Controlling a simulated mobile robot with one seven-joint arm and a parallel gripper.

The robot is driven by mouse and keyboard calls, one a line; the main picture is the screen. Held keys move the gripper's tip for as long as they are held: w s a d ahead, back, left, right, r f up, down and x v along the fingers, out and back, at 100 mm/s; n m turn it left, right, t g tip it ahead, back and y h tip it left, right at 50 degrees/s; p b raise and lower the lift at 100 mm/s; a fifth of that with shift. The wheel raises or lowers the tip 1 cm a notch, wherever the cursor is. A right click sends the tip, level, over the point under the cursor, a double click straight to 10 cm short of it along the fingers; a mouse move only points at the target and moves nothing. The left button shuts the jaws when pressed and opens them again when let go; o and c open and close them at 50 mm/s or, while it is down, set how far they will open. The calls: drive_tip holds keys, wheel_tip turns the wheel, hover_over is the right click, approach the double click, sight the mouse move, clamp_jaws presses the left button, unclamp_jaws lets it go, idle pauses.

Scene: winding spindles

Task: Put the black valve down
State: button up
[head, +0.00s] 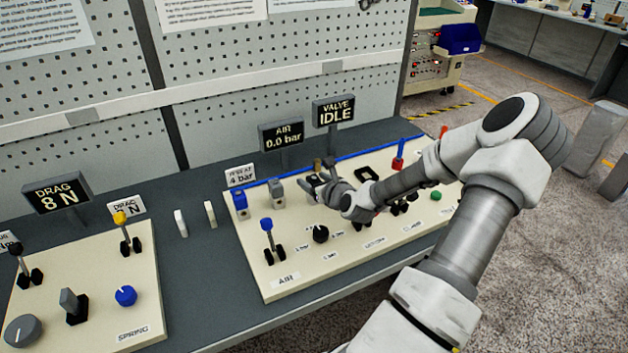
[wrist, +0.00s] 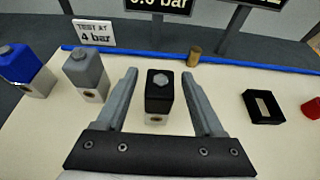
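The black valve (wrist: 158,97) has a black body with a grey hexagonal top over a pale base. In the wrist view it stands upright on the cream panel, between the fingers of my gripper (wrist: 159,76). The fingers are spread, with a gap visible on each side of the valve. In the head view my gripper (head: 322,186) is over the back part of the panel (head: 330,255), partly covering the valve there.
Left of my gripper stand a grey valve (wrist: 86,70) and a blue valve (wrist: 26,70). A brass cylinder (wrist: 194,57) stands behind, near a blue rail (wrist: 230,64). A square black frame (wrist: 263,107) lies to the right. A black knob (head: 320,233) and a blue-topped lever (head: 267,226) are in front.

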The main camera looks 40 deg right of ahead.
drive_tip(key=shift+r, duration=0.2)
drive_tip(key=p+v, duration=0.1)
drive_tip(key=v, duration=1.1)
drive_tip(key=shift+p, duration=0.35)
drive_tip(key=shift+f, duration=0.2)
